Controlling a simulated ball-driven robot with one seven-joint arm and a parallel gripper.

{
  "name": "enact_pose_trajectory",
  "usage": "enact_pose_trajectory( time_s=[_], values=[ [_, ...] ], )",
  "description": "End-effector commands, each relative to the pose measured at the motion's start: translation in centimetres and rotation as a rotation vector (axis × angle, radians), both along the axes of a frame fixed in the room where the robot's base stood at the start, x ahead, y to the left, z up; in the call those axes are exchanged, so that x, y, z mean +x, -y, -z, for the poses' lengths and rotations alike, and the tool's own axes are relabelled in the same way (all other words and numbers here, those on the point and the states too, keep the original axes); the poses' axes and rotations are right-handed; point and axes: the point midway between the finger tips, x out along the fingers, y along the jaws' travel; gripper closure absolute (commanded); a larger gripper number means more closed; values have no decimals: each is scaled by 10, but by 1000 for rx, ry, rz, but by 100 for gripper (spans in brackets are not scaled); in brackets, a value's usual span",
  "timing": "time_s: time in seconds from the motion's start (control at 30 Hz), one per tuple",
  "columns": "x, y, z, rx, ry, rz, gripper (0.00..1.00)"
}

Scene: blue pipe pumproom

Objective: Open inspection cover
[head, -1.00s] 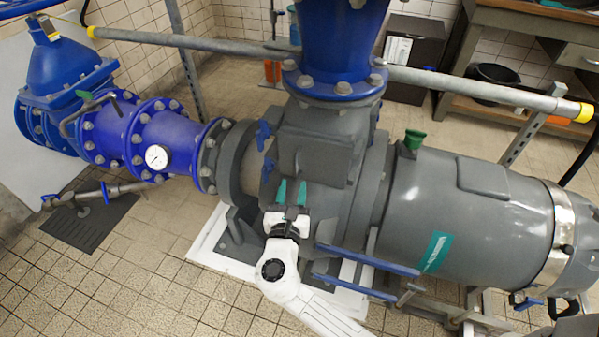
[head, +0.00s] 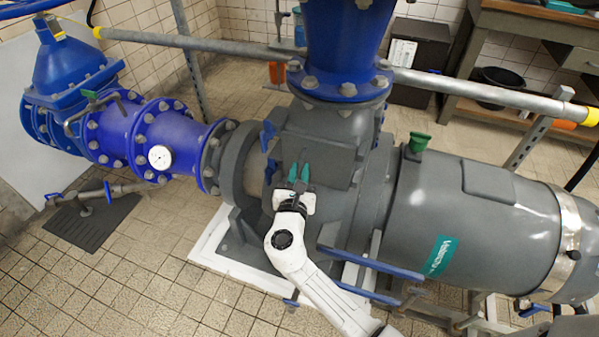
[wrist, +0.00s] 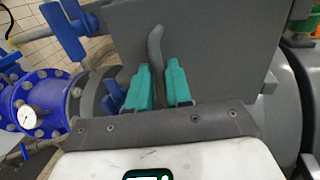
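The inspection cover (head: 318,160) is a flat grey plate on the sloping front of the pump housing. It looks closed against the housing. A curved grey bar handle (wrist: 156,46) stands on it in the wrist view. Blue clamp levers (head: 268,132) sit along the cover's left edge, one large in the wrist view (wrist: 66,32). My gripper (head: 300,170) is at the cover, its teal fingers on both sides of the handle with only a narrow gap. It appears shut on the handle, whose lower part is mostly hidden between the fingers (wrist: 159,75).
The blue vertical pipe (head: 342,50) rises above the cover. The grey motor (head: 480,205) is on the right, with blue rails (head: 370,263) below. A blue pipe with a gauge (head: 160,157) lies left. A horizontal grey pipe (head: 215,44) crosses behind. Tiled floor is free at front left.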

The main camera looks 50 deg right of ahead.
Motion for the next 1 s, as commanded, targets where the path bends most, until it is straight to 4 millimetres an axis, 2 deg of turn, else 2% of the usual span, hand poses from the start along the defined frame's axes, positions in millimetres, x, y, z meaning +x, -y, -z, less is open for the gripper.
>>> enact_pose_trajectory(
  time_s=[0.03,0.2,0.73,1.0],
  values=[
    [0,0,0,0,0,0,86],
    [0,0,0,0,0,0,100],
    [-1,-1,0,0,0,-3,100],
    [-9,-8,0,-1,-2,-74,100]
  ],
)
